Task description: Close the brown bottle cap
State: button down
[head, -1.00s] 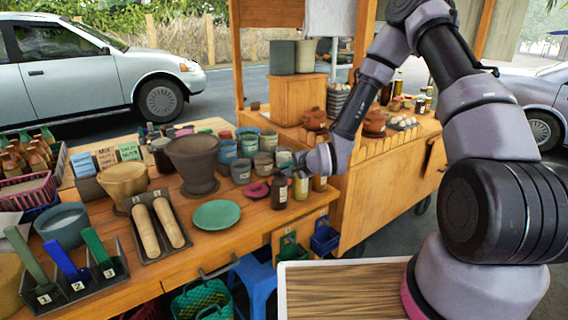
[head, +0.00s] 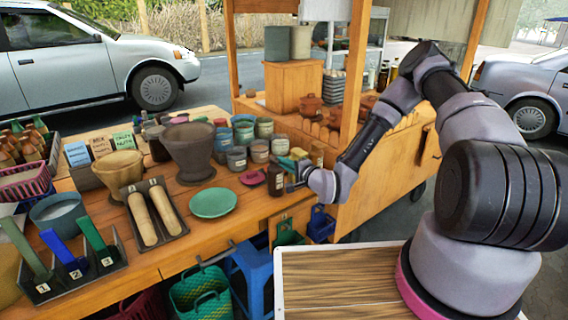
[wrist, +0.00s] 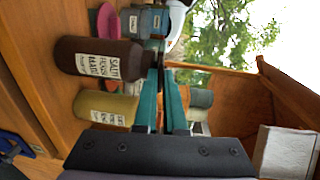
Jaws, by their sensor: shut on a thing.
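The brown bottle (head: 276,180) with a white label stands upright at the right end of the wooden stall table. In the wrist view the brown bottle (wrist: 119,61) lies sideways in the picture, its top pointing right toward my fingers. My gripper (head: 290,167) is at the bottle's top from the right, and its teal fingers (wrist: 157,50) are shut around the dark cap (wrist: 151,60). The fingers hide much of the cap, so I cannot tell how far it is seated on the neck.
A yellowish labelled bottle (wrist: 106,108) stands close beside the brown one. A pink dish (head: 252,178) and a green plate (head: 213,203) lie to the left. Several cups and a large clay mortar (head: 193,150) stand behind. A wooden post (head: 356,75) rises behind my arm.

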jog(key=c, duration=1)
grip_release()
jog(key=shift+s+d, duration=0.1)
jog(key=v, duration=1)
jog(key=shift+s+d, duration=0.15)
jog(key=shift+s, duration=0.05)
